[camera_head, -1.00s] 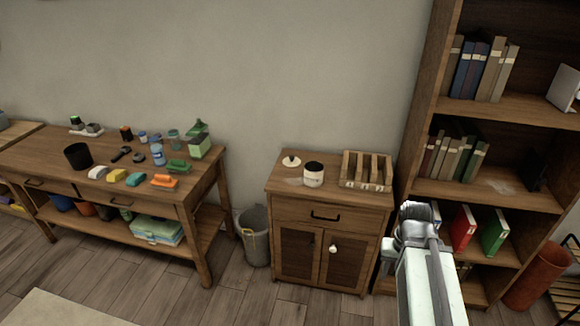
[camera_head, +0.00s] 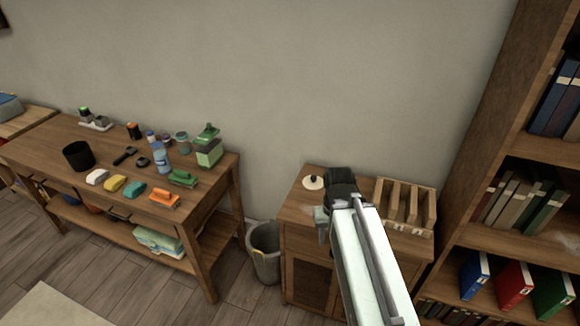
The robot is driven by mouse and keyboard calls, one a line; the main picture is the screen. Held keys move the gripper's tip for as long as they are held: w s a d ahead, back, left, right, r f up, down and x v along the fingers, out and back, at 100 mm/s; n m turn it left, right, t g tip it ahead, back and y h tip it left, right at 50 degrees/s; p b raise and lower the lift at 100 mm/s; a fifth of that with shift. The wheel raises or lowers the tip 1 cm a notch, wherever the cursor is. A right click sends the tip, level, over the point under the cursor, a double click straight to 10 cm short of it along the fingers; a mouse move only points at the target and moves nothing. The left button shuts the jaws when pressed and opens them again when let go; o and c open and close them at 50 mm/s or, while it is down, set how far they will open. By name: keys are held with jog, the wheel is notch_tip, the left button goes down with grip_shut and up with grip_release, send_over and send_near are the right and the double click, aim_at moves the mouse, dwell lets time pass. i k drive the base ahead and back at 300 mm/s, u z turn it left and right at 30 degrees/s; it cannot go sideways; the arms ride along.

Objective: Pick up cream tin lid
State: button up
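The cream tin lid (camera_head: 313,182), a small pale disc with a dark knob, lies on top of the wooden cabinet (camera_head: 296,212) near its back left. My gripper (camera_head: 330,210) is over the cabinet top, just right of and in front of the lid in the picture. It looks apart from the lid, though its height above the cabinet is hard to judge. My arm hides the white tin and much of the cabinet front. The fingers are dark and small, so I cannot tell whether they are open or shut.
A wooden slotted rack (camera_head: 405,205) stands at the cabinet's right. A tall bookshelf (camera_head: 490,130) is further right. Wall is behind the cabinet.

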aim_at(312, 182)
jog(key=u, duration=0.9)
jog(key=i, duration=1.5)
jog(key=u, duration=0.95)
jog(key=k, duration=0.8)
jog(key=u, duration=0.2)
jog(key=i, duration=0.9)
jog(key=z, duration=0.1)
